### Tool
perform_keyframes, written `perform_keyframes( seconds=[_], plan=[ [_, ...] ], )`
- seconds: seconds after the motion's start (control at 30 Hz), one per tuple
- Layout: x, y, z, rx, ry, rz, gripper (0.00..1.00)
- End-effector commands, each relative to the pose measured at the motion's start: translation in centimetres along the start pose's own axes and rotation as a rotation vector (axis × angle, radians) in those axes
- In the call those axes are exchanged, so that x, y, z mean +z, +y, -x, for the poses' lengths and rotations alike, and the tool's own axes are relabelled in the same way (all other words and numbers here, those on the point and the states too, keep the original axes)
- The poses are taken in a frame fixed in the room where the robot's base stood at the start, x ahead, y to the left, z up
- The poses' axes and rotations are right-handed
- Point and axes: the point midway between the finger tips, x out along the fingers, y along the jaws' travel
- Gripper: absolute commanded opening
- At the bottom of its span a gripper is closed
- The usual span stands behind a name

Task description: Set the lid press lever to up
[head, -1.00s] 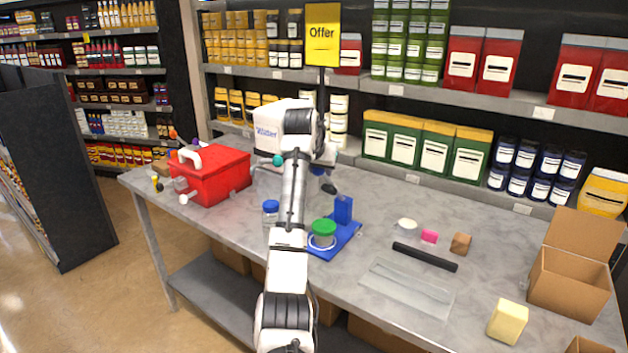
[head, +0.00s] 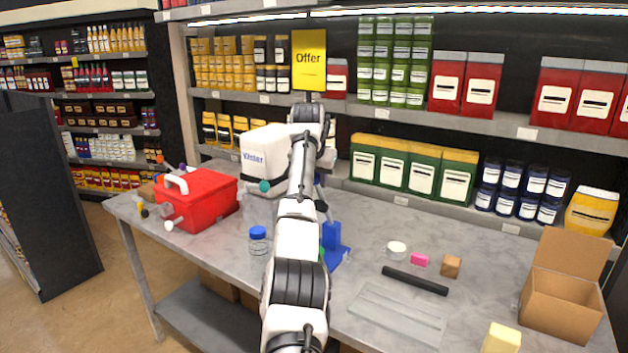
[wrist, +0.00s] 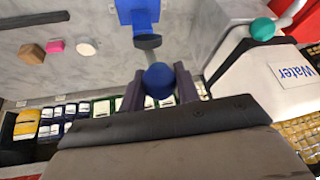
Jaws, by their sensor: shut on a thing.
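The lid press has a blue base (head: 340,258) with a blue upright post (head: 331,234) on the grey table; my arm hides part of it in the head view. In the wrist view the post (wrist: 138,14) is at the top, with a dark pivot and a thin lever ending in a round blue knob (wrist: 159,75). My gripper (wrist: 158,88) is shut on this knob, one finger on each side. In the head view my arm covers most of the gripper and lever. A jar with a green lid at the press is almost fully hidden; the lever's exact angle is unclear.
A white "Water" container (head: 262,155) with a teal knob stands behind the arm. A red cooler box (head: 196,198) and a blue-lidded jar (head: 258,240) are to the left. A black bar (head: 414,281), clear tray (head: 398,313) and open carton (head: 562,305) are to the right.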

Motion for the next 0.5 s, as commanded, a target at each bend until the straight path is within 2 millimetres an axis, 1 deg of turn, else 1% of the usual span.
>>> perform_keyframes(
  seconds=[0.37, 0.4, 0.5],
  plan=[
    [-0.14, 0.02, 0.08, 0.000, 0.005, -0.001, 0.00],
    [-0.13, 0.02, 0.07, 0.000, 0.004, -0.001, 0.37],
    [-0.10, 0.01, 0.05, 0.000, 0.003, 0.000, 0.50]
  ],
)
